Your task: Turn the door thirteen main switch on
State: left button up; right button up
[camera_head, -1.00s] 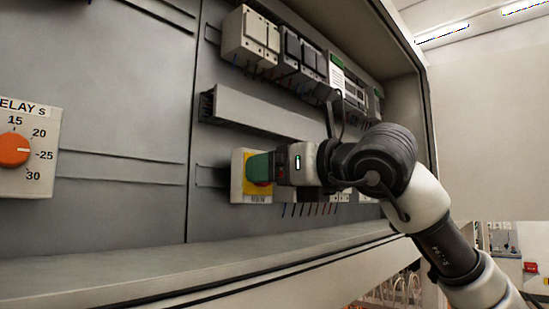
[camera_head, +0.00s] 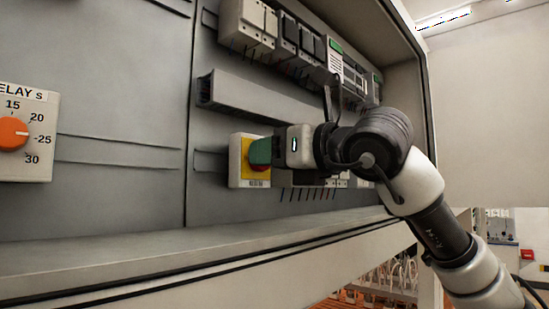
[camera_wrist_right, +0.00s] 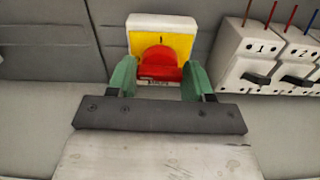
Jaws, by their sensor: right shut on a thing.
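The main switch (camera_head: 235,175) is a pale box with a yellow plate and a red knob, low on the cabinet's back panel. In the right wrist view the yellow plate (camera_wrist_right: 178,42) shows with a small dark mark above the red knob (camera_wrist_right: 159,62). My right gripper (camera_head: 261,153) is at the switch, its green fingers on both sides of the knob. It is shut on the knob; the fingers (camera_wrist_right: 159,80) also show in the wrist view. A label under the plate is too small to read. My left gripper is not in view.
Numbered breakers (camera_wrist_right: 262,50) stand close to the right of the switch. A grey duct (camera_head: 250,107) runs above, with more modules (camera_head: 247,22) higher up. An orange delay dial (camera_head: 13,133) is at far left. The cabinet's front ledge (camera_head: 120,255) lies below.

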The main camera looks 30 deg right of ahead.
jog(key=m+b, duration=0.6)
jog(key=m, duration=0.2)
jog(key=m+b, duration=0.6)
jog(key=m, duration=0.3)
jog(key=shift+d+f+b, duration=0.2)
jog(key=shift+b, duration=0.1)
jog(key=shift+m, duration=0.4)
jog(key=o, duration=0.9)
jog(key=shift+d, duration=0.1)
jog(key=shift+o, duration=0.2)
jog(key=shift+s, duration=0.1)
